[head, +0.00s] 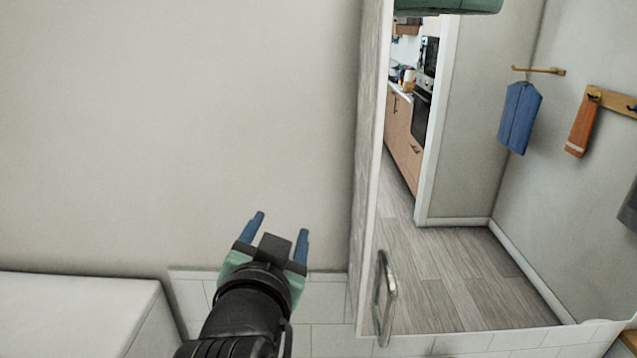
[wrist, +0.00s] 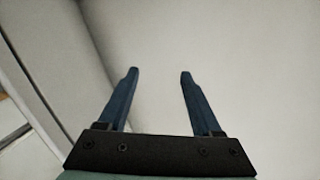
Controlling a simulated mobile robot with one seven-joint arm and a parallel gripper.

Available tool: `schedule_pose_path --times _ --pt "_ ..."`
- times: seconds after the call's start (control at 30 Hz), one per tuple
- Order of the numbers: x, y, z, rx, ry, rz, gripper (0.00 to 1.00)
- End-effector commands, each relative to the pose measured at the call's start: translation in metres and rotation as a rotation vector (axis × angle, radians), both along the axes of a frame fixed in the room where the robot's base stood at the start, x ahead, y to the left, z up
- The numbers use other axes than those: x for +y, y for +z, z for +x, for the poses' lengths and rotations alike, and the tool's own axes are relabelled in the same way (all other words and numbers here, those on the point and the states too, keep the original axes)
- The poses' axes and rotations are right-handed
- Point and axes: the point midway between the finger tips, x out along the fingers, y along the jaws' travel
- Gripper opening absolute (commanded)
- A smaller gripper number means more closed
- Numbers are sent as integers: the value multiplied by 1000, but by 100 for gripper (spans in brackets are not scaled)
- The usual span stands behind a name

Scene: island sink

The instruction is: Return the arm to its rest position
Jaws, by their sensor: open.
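My gripper (head: 278,229) is at the lower middle of the head view, at the end of my dark arm reaching up from the bottom edge. Its two blue fingers are spread apart with nothing between them. The wrist view also shows my gripper (wrist: 159,74) open and empty, with a plain pale wall beyond the fingertips. In the head view it is in front of the plain wall (head: 180,120), left of a pale upright frame. I cannot tell the exact gap between the fingers and the wall.
A metal handle (head: 385,300) is at the lower left of a framed panel, a mirror or glass door. A blue towel (head: 519,117) and an orange towel (head: 582,126) show within it. A white block-like surface (head: 70,310) is at lower left.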

Motion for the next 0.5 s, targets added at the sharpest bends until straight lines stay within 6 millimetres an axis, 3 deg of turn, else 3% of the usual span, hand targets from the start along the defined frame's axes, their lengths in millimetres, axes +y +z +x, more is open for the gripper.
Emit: schedule_pose_path --times 0.03,0.2,0.33,0.4,0.5 --pt "-8 41 -5 -118 14 -31 66" --pt "-28 162 -47 -491 24 -173 66" --pt "-41 231 -95 -731 -11 -278 66" --pt "-46 256 -118 -830 -35 -323 66" --pt "-50 278 -143 -923 -62 -368 66"
